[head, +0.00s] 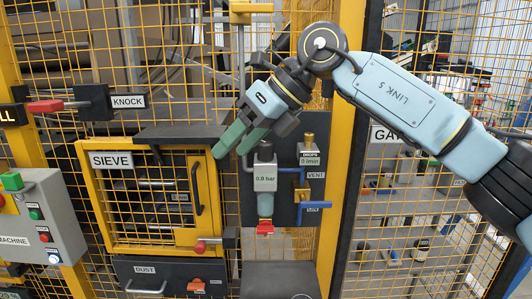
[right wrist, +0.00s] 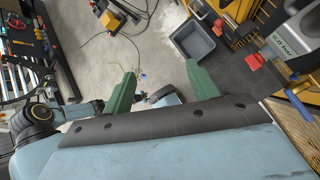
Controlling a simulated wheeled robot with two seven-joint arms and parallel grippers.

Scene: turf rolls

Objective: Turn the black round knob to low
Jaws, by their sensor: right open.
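A black round knob (head: 265,151) sits on top of the grey regulator (head: 265,178), whose display reads about 0.0 bar. The knob's setting is too small to read. My right gripper (head: 231,151) has green fingers, which are open and empty. In the head view the fingers point down and left, just left of the knob. I cannot tell the gap in depth, and I see no contact. In the right wrist view the fingers (right wrist: 161,82) are apart with nothing between them. The regulator's display (right wrist: 285,42) shows at the right there. My left gripper is not in view.
Beside the regulator are a lubricator marked DROPS (head: 309,155) and blue valve levers (head: 301,196). A yellow-framed SIEVE door (head: 98,205) and a red KNOCK handle (head: 45,106) are left. A grey bin (right wrist: 194,41) stands below.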

